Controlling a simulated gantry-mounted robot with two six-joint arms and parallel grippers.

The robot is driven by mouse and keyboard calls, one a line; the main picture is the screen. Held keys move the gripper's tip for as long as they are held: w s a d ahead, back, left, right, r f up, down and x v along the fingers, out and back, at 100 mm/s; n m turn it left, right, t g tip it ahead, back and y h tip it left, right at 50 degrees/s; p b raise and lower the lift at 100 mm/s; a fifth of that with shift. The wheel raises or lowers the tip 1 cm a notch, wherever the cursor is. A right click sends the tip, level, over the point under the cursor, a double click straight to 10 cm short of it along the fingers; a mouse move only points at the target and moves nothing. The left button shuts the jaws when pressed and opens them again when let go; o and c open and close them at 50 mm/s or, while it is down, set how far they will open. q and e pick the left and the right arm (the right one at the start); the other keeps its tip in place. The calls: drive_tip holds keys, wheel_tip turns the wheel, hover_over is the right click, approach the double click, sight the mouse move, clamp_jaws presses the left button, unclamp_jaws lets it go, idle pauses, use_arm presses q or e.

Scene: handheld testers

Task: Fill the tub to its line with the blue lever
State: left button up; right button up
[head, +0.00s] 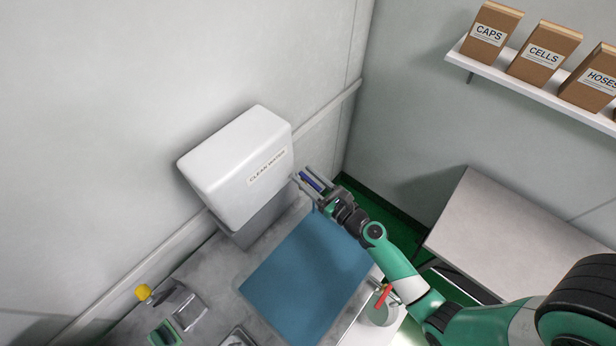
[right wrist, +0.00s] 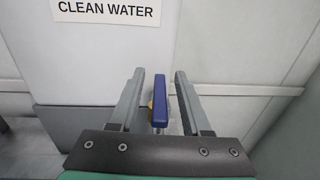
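The blue lever (head: 312,182) is on the right side of the white CLEAN WATER tank (head: 232,168). In the right wrist view the lever (right wrist: 161,104) stands between the two fingers of my right gripper (right wrist: 160,74). A gap shows on both sides of it, so the gripper is open around the lever, not clamped on it. In the head view my right gripper (head: 303,174) is beside the tank's right edge. A pale round container (head: 378,314) with a red piece sits near the arm; I cannot tell if it is the tub. No fill line is visible. My left gripper is out of view.
A blue mat (head: 306,276) covers much of the grey bench. A yellow knob (head: 143,292) and a green device (head: 164,334) are at the lower left. A side table (head: 510,225) stands at right, below a shelf (head: 530,92) of labelled boxes.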

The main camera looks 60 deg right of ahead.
drive_tip(key=b+v, duration=0.1)
drive_tip(key=v, duration=1)
drive_tip(key=shift+d+f, duration=0.1)
drive_tip(key=shift+f, duration=0.05)
drive_tip(key=shift+s, duration=0.3)
idle(5.2)
drive_tip(key=p+x, duration=0.1)
drive_tip(key=x, duration=1)
drive_tip(key=shift+w+p, duration=0.3)
drive_tip(key=shift+c, duration=0.3)
